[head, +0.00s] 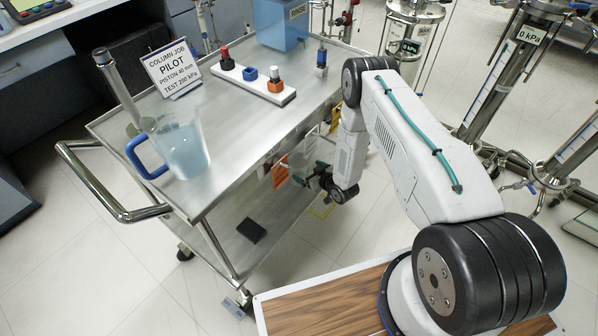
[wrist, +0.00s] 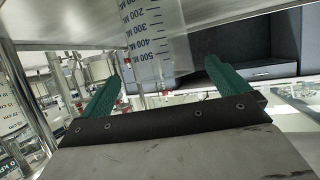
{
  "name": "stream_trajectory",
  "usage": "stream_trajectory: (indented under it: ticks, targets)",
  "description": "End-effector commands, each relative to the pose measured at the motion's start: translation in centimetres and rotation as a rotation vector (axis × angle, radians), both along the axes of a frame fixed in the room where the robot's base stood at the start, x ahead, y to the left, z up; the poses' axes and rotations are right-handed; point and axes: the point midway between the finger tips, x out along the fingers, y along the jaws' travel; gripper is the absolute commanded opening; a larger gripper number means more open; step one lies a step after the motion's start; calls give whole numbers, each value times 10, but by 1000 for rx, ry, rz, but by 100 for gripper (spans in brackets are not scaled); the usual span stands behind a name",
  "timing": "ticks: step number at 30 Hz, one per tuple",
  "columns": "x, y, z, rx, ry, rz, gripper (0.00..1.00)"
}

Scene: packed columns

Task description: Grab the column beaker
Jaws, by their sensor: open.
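The column beaker (head: 183,148) is a clear, tapered jug with bluish liquid and a blue handle. It stands upright near the front left corner of the steel cart (head: 235,130). My gripper (head: 306,173) is open and empty by the cart's right side, well to the right of the beaker in the head view. In the wrist view, my gripper's two green fingers (wrist: 163,66) are apart. The beaker's graduated wall (wrist: 150,42) shows upside down beyond them, lined up between the fingers and not touched. Its blue handle cannot be made out there.
A sign (head: 171,69), a metal stirrer-like tool (head: 122,90), a white strip with knobs (head: 252,83) and a blue container (head: 281,25) stand on the cart. Orange tags (head: 280,173) hang near my gripper. Steel columns (head: 510,65) stand at right. Open floor lies in front.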

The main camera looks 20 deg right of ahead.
Motion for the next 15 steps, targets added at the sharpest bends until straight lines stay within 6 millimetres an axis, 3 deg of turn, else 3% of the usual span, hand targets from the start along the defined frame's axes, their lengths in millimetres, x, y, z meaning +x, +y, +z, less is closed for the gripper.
stream_trajectory:
  ticks: [15]
  targets:
    - [56, 20, -18, 8, -26, 3, 100]
